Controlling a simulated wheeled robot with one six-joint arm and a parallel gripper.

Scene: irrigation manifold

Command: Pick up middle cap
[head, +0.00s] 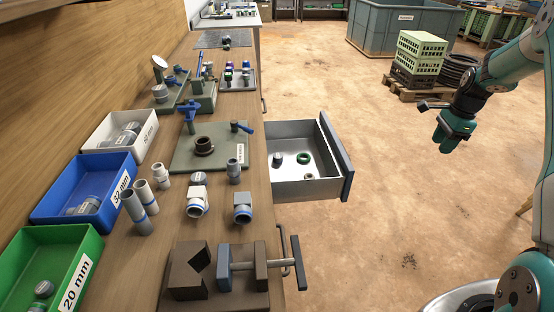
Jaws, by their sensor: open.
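I cannot tell which piece is the middle cap. Grey cap-like pieces lie in the blue 32 mm bin (60,193), the middle of three bins at the left. Others lie in the white bin (97,130) and the green 20 mm bin (20,240). A dark cap-like piece (277,159) is in the open drawer (308,190). My gripper (446,143) is open and empty, over the floor at the right, far from all of these.
Pipe pieces (138,212) and a second elbow (242,207) stand on the bench. A vise (215,275) is at the front, its handle past the edge. The drawer juts out, holding a green ring (303,158).

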